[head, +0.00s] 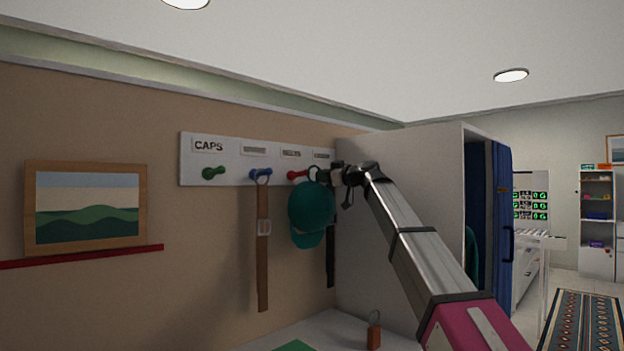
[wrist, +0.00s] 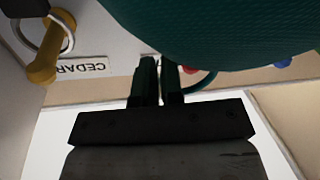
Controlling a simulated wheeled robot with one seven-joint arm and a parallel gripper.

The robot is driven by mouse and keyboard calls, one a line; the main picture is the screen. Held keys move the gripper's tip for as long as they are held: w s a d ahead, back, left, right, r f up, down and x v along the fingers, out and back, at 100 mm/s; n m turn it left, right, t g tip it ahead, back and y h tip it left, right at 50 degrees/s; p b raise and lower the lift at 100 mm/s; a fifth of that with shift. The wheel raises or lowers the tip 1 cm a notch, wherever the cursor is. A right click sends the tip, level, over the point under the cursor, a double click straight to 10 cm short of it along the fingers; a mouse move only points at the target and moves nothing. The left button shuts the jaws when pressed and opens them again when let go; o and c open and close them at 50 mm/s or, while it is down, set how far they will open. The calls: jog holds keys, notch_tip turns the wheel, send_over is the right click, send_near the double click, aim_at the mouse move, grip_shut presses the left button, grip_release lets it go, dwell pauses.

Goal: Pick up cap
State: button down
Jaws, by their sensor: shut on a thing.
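The teal-green cap (head: 311,208) hangs in front of the wall by the right part of the peg rail, brim down. It also fills the top of the wrist view (wrist: 225,30). My gripper (head: 334,176) is beside the cap's upper right. In the wrist view my two dark fingers (wrist: 158,72) are close together at the cap's edge, by a thin green loop, shut on part of the cap. The exact gripped spot is hidden. I cannot tell whether the cap still touches a peg.
The white peg rail (head: 230,176) has a green peg (head: 213,173) under "CAPS", a blue peg with a brown belt (head: 263,270), and a red peg (head: 297,175). A yellow peg (wrist: 44,66) with a ring shows in the wrist view. A white wardrobe panel (head: 400,150) stands right.

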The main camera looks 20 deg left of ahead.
jog(key=v, duration=1.1)
jog(key=shift+d, duration=0.4)
jog(key=shift+s, duration=0.15)
